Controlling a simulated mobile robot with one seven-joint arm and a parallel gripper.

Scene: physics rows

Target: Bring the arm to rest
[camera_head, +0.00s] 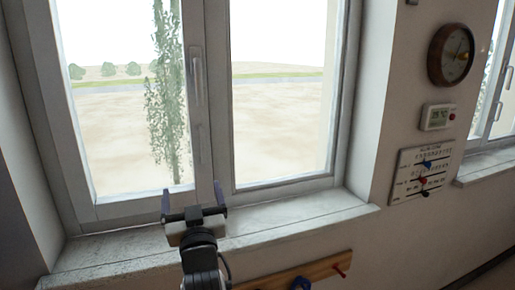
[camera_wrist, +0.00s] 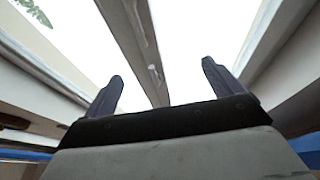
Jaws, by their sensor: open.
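My gripper (camera_head: 192,203) is raised in front of the window, over the sill in the head view. Its two fingers stand well apart, with nothing between them. In the wrist view the fingers of my gripper (camera_wrist: 160,85) point up toward the window frame and bright panes. My arm comes up from the bottom of the head view, below the gripper. I cannot tell how far the fingertips are from the window.
The window (camera_head: 275,110) has a central upright with handles (camera_head: 197,80). A stone sill (camera_head: 300,225) runs below it. A wooden rail with pegs (camera_head: 305,275) is under the sill. A round clock (camera_head: 451,54), a thermostat (camera_head: 438,117) and a lettered panel (camera_head: 422,172) hang on the right wall.

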